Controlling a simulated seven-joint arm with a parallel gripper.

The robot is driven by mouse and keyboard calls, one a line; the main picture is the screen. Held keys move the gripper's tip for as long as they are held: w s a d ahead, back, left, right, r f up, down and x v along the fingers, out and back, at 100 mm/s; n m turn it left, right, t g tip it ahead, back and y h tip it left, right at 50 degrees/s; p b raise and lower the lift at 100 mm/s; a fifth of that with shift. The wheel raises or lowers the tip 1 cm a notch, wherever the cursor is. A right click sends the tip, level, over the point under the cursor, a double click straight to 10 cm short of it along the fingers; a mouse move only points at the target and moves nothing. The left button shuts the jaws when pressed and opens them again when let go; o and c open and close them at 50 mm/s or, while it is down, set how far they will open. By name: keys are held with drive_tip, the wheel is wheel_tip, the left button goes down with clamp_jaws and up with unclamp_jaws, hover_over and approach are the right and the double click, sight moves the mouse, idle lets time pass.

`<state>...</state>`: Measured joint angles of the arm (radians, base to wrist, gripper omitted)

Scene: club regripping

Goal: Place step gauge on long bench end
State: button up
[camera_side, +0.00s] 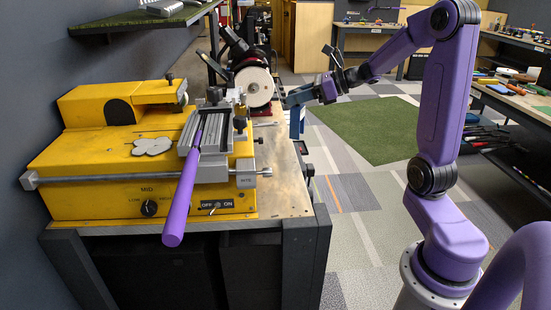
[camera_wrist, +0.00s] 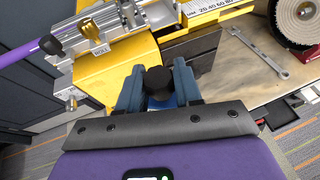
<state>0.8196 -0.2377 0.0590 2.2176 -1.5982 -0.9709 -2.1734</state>
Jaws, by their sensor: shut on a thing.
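My gripper (camera_side: 297,97) is over the right edge of the wooden-topped bench (camera_side: 283,180), beside the yellow machine. In the wrist view, its two blue-grey fingers (camera_wrist: 158,88) are shut on a piece with a black round head, taken as the step gauge (camera_wrist: 157,79). Some blue shows below the head, between the fingers. In the side view, a blue part hangs under the gripper, too small to tell finger from gauge. The gauge's lower end is hidden. I cannot tell whether it touches the bench.
The yellow machine (camera_side: 70,165) carries a clamp holding a purple club shaft (camera_side: 181,200) that juts past the bench front. A grinder with a pale wheel (camera_side: 254,87) stands behind. A wrench (camera_wrist: 255,48) lies on the bench. Bare wood shows at the bench's right end.

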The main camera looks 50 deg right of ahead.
drive_tip(key=shift+s+a+f+n+y, duration=0.15)
drive_tip(key=shift+s+n+y, duration=0.4)
drive_tip(key=shift+s, duration=0.3)
drive_tip(key=w+d+f, duration=0.4)
drive_tip(key=w+f, duration=0.9)
drive_tip(key=shift+d, duration=0.15)
drive_tip(key=shift+f, duration=0.1)
drive_tip(key=o, duration=1.1)
drive_tip(key=shift+g, duration=0.3)
